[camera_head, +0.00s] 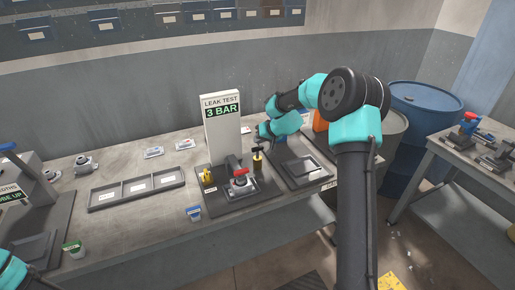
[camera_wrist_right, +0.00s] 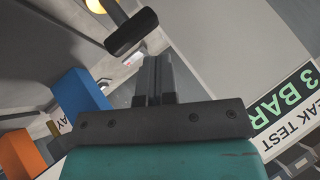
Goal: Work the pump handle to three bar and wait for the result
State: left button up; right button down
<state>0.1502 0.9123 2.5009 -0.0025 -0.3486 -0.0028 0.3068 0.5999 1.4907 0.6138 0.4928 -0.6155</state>
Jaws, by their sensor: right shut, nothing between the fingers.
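The leak test station has a white panel reading "LEAK TEST 3 BAR" (camera_head: 222,130) above a dark base plate (camera_head: 232,206). A clamped grey part (camera_head: 240,184) with a red piece sits on the base, with a small yellow fitting (camera_head: 208,177) to its left. The pump handle (camera_head: 257,154), a dark T-bar, stands at the right of the panel. My right gripper (camera_head: 259,132) is shut and empty just above it. In the right wrist view the T-bar (camera_wrist_right: 130,33) lies close beyond the closed fingertips (camera_wrist_right: 153,58); contact is unclear. My left gripper is out of frame.
A three-compartment tray (camera_head: 91,200) lies left of the station.

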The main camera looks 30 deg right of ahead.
jog(key=shift+r, duration=2.5)
